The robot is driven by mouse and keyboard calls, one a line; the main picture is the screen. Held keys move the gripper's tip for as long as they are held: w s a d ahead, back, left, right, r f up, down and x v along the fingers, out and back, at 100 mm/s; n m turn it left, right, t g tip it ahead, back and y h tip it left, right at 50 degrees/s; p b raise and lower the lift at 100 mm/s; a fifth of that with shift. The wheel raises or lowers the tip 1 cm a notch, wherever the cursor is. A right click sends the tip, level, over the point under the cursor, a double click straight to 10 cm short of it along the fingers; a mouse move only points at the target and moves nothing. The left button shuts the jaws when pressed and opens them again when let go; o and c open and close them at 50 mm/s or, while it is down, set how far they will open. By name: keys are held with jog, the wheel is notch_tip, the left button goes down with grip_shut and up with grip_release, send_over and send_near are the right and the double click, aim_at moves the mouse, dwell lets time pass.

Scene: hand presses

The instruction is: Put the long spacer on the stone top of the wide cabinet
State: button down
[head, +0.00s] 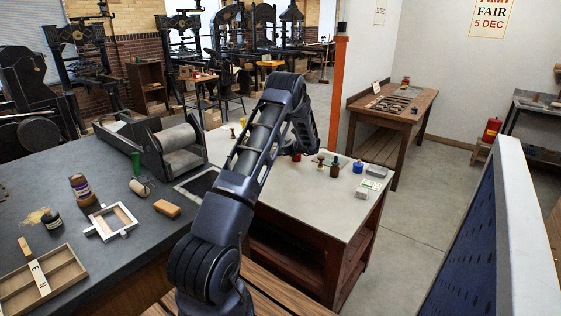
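A long pale wooden strip with dark lettering (40,277) lies at the lower left, over a shallow wooden tray (72,270) on the dark counter. It may be the long spacer; I cannot tell for sure. The wide cabinet (355,262) is red-brown wood with open shelves, and its pale stone top (318,207) is at the centre. My arm rises in front of both surfaces and bends down over the stone top's far part. My gripper's fingers cannot be made out; the arm's end is hidden behind its own links.
The dark counter (90,245) holds a white frame (97,232), bottles, a wooden block (167,208) and a roller press (180,148). A blue panel (470,250) stands at right.

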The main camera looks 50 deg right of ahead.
notch_tip(320, 180, up, 10)
jog(key=shift+r, duration=0.25)
